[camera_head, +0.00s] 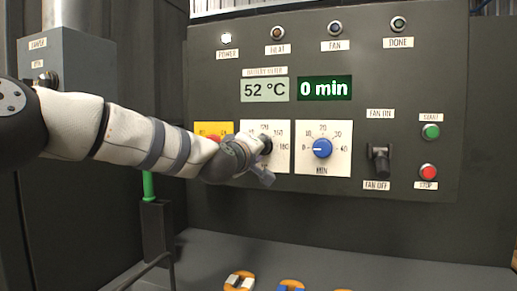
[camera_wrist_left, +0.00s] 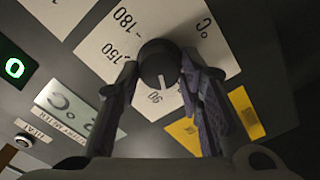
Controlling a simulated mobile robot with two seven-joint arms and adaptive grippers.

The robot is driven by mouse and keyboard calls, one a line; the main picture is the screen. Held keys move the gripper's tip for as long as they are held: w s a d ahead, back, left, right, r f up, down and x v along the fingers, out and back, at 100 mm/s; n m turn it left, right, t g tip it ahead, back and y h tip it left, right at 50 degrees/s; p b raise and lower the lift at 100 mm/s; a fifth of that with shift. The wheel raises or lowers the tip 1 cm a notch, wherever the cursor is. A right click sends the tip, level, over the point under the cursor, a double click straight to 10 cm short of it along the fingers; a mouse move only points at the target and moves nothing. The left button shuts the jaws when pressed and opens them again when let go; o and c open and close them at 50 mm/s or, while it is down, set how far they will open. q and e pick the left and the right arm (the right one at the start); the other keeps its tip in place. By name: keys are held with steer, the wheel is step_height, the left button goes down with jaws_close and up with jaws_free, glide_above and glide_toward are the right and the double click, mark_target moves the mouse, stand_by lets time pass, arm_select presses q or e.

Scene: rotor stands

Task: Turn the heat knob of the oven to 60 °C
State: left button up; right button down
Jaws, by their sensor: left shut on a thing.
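The heat knob (camera_wrist_left: 158,62) is a round black knob on a white dial plate (camera_wrist_left: 95,50) marked in °C. My left gripper (camera_wrist_left: 160,66) is shut on it, one finger on each side. The knob's white pointer line aims near a number that looks like 90; some dial numbers are hidden behind the fingers. In the head view my left gripper (camera_head: 265,162) reaches in from the left and covers part of the heat dial (camera_head: 281,134). The temperature display (camera_head: 265,90) reads 52 °C. My right gripper is not in view.
A blue minute knob (camera_head: 322,148) sits just right of the heat dial. A yellow plate (camera_head: 214,128) lies to its left, partly behind my arm. A fan switch (camera_head: 380,160), green button (camera_head: 430,131) and red button (camera_head: 428,172) are further right. The power lamp (camera_head: 226,38) glows white.

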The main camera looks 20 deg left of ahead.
arm_select(q)
steer(key=n, duration=0.4)
steer(key=shift+n, duration=0.4)
stand_by(0.4)
steer(key=o, duration=1.2)
steer(key=shift+c, duration=0.2)
steer(key=s, duration=1.2)
steer(key=shift+a, duration=0.2)
